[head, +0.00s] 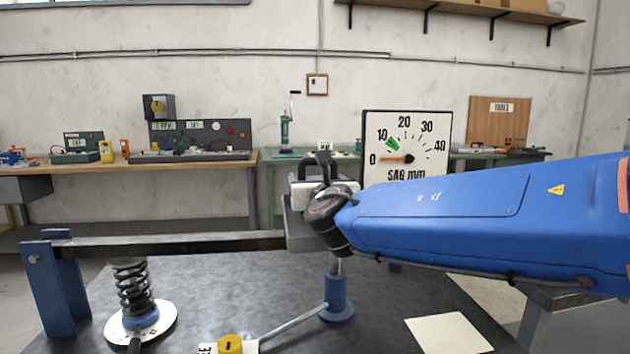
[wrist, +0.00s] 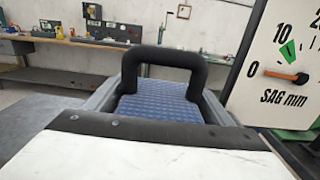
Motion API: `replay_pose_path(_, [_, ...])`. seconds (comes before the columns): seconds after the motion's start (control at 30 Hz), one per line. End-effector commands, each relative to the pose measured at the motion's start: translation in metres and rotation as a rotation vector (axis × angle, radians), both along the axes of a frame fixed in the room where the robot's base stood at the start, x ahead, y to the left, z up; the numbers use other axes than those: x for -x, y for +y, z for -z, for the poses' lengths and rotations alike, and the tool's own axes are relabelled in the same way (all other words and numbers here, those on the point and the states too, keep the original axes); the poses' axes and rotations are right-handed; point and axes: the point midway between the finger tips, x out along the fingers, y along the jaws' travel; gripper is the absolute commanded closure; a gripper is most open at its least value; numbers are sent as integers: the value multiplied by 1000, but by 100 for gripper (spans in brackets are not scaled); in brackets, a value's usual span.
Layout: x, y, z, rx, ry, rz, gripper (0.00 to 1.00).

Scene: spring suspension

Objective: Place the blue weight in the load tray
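The load tray (head: 297,226) is a grey box at the end of the lever beam, mostly hidden behind my gripper in the head view. In the wrist view its grey wall (wrist: 212,108) surrounds a blue patterned floor (wrist: 160,108). No blue weight body can be made out in either view.
The lever beam (head: 180,243) runs left to a blue post (head: 48,290). A black coil spring (head: 134,288) stands on a white disc. The sag gauge (head: 407,140) points near 0. A yellow knob-like piece (head: 231,344) and a pale sheet (head: 448,333) lie in front.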

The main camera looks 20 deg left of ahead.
Motion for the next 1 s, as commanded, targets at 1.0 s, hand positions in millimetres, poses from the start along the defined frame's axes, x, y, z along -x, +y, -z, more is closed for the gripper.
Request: replay_pose_path(1.0, [58,-35,0,13,10,-2,7])
